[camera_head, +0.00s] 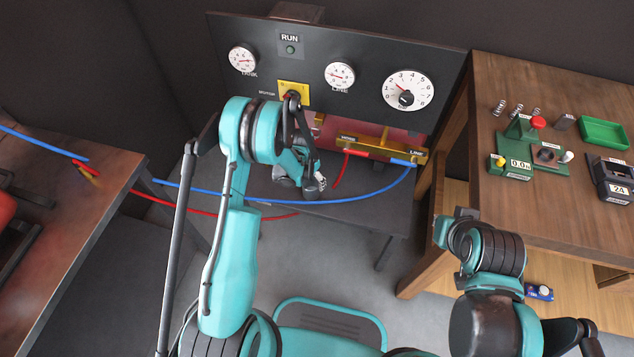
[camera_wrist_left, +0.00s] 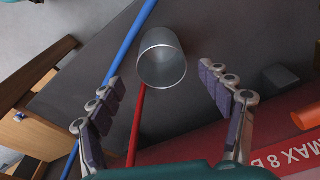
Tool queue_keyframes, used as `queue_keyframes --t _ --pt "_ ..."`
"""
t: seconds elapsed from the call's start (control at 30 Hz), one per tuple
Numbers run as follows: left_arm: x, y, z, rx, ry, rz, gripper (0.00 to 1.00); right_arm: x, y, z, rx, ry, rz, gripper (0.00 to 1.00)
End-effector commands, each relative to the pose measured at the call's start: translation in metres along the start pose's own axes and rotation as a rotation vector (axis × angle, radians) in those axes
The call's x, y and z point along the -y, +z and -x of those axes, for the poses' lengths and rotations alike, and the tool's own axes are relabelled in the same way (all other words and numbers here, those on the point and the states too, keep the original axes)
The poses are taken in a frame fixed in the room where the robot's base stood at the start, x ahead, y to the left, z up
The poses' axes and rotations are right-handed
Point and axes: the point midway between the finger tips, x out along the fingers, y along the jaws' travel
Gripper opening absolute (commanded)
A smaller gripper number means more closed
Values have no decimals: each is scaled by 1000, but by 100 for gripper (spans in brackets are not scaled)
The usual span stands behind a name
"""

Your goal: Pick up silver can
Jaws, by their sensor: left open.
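The silver can (camera_wrist_left: 162,58) shows in the left wrist view as an open-topped grey metal cylinder standing on the dark bench. It sits between and just beyond my left fingertips, with a gap on each side. My left gripper (camera_wrist_left: 163,80) is open and empty. In the head view my left gripper (camera_head: 308,180) is over the low dark bench below the panel, and it and the arm hide most or all of the can. My right gripper (camera_head: 450,228) is beside the wooden table; its fingers are not clear.
A blue hose (camera_head: 355,198) and a red hose (camera_head: 340,172) run near the can. A gauge panel (camera_head: 320,115) stands behind the bench. A wooden table (camera_head: 490,215) at the right holds a green device (camera_head: 530,150) and a green tray (camera_head: 603,133).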

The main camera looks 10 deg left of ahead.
Motion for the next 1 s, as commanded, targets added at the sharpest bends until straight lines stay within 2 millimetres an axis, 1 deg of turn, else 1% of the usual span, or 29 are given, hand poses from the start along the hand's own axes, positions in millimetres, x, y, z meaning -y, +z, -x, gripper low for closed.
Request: queue_keyframes --t 0.03,0.2,0.43,0.63,0.73,0.9,0.93,0.97,1.0 --pt "0 1 -7 3 2 -2 78 0 1 -1 0 0 0 0" --pt "0 2 -27 5 4 -5 78 0 5 -7 0 0 0 0" --pt "1 1 -49 4 3 -5 78 0 12 -16 0 0 0 0" --pt "2 0 -81 4 3 -5 78 0 23 -31 0 0 0 0" --pt "2 0 -87 4 3 -5 78 0 24 -33 0 0 0 0" --pt "2 0 -85 4 3 -4 78 0 23 -31 0 0 0 0" --pt "2 0 -85 4 3 -4 76 0 23 -31 0 0 0 0" --pt "2 0 -85 4 3 -4 68 0 22 -31 0 0 0 0" --pt "2 0 -85 4 3 -4 57 0 22 -31 0 0 0 0"
